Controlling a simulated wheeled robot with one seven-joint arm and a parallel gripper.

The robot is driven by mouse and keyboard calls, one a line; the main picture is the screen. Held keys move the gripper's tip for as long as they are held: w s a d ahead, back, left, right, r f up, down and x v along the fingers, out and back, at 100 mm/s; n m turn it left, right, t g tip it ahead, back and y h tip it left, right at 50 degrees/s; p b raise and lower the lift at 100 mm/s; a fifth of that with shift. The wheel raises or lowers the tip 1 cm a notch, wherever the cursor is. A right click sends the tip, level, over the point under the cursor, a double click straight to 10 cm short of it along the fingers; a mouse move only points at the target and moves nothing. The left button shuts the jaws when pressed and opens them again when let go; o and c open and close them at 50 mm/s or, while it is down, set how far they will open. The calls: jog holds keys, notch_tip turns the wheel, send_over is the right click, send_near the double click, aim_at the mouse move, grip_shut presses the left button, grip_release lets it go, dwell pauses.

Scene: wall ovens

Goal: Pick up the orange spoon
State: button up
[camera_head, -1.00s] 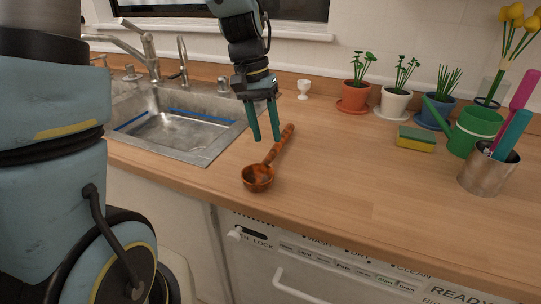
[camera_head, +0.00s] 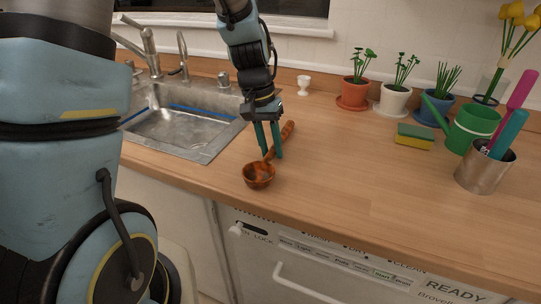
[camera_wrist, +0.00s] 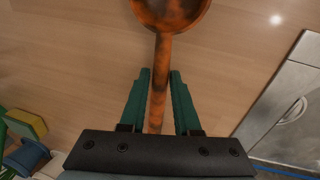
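The orange spoon (camera_head: 259,175), a ladle shape with dark mottling, lies on the wooden counter with its bowl toward the front edge and its handle toward the back. In the wrist view its bowl (camera_wrist: 170,12) is at the top and its handle runs down between the green fingers. My gripper (camera_head: 271,156) is open over the handle, with one finger on each side. The wrist view shows the fingertips (camera_wrist: 160,72) apart, with small gaps beside the handle. The part of the handle under the gripper body is hidden.
The sink (camera_head: 185,128) is left of the spoon. A white egg cup (camera_head: 304,85) stands behind it. A sponge (camera_head: 415,136), potted plants, a green watering can (camera_head: 470,128) and a metal utensil cup (camera_head: 484,172) are at the right. The counter right of the spoon is clear.

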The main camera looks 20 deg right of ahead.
grip_shut()
